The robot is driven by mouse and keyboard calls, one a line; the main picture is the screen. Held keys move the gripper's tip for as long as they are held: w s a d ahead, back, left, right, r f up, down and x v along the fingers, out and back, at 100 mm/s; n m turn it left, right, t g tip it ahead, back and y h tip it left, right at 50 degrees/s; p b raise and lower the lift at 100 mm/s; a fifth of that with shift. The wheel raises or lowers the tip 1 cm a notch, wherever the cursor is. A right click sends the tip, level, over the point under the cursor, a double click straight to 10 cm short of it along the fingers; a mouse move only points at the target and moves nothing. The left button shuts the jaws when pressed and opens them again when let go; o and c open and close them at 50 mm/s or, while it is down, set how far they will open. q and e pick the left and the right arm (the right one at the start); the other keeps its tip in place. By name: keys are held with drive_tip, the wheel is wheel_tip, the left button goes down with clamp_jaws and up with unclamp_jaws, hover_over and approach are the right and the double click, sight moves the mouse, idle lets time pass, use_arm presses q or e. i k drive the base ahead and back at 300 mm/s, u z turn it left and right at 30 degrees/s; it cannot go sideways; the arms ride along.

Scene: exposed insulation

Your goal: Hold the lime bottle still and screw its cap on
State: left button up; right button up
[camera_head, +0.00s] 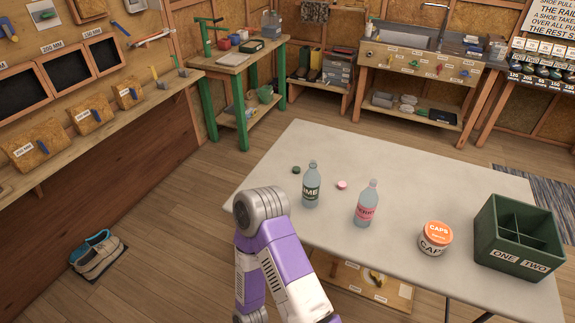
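The lime bottle (311,190) stands upright on the pale table, near its left side. It is clear with a dark green label, partly readable as "IME". Its neck looks bare. A small dark green cap (296,170) lies on the table just left of and behind it. One of my purple and white arms rises from the bottom edge, its grey joint in front of and left of the bottle in the picture. Neither of my grippers shows, so what they hold is hidden.
A pink-labelled bottle (367,206) stands right of the lime bottle; a pink cap (342,185) lies between them. A tub marked CAPS (435,240) and a green divided crate (494,258) stand farther right. The back of the table (400,155) is clear.

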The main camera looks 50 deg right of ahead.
sight(311, 181)
drive_tip(key=i, duration=2.85)
drive_tip(key=z, duration=4.5)
